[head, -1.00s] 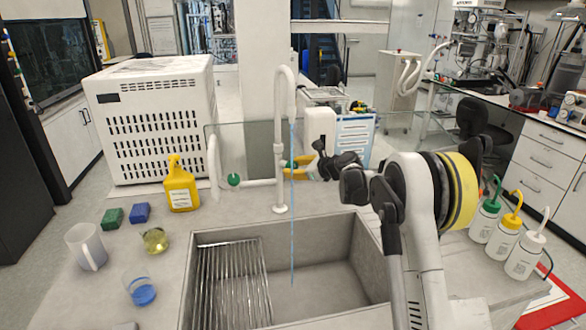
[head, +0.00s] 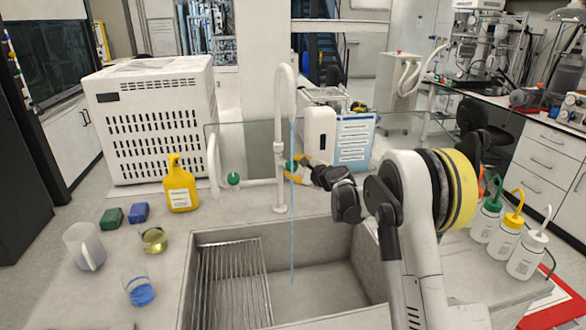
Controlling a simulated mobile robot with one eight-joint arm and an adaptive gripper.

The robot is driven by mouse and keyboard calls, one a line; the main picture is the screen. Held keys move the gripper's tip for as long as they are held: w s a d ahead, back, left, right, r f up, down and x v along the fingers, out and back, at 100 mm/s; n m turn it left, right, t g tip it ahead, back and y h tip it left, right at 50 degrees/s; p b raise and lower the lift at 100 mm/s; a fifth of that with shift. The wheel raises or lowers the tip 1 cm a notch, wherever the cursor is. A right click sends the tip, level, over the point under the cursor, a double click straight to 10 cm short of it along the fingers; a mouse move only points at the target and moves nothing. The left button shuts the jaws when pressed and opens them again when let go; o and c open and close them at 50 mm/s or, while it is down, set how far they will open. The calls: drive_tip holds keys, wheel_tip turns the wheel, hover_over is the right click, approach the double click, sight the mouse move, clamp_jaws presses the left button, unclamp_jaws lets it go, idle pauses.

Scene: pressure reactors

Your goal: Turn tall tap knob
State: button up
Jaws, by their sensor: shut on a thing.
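The tall white tap (head: 281,150) stands behind the sink, with its curved spout at the top. A thin blue stream (head: 292,235) runs from the spout into the sink. A green knob (head: 289,166) sits on the right side of the tap's post, partly hidden by my fingers. My gripper (head: 297,169), with yellow fingers, reaches in from the right and is shut on this knob. Another green knob (head: 233,179) is on the side pipe left of the post, clear of my gripper.
The grey sink (head: 365,262) with a wire rack (head: 232,285) lies in front. A yellow bottle (head: 180,185), a white jug (head: 84,247) and small beakers stand left. Several wash bottles (head: 485,222) stand right, beyond my arm. A white perforated box (head: 155,120) is behind.

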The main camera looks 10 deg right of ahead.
idle(0.4)
drive_tip(key=o, duration=1.2)
drive_tip(key=v, duration=1.2)
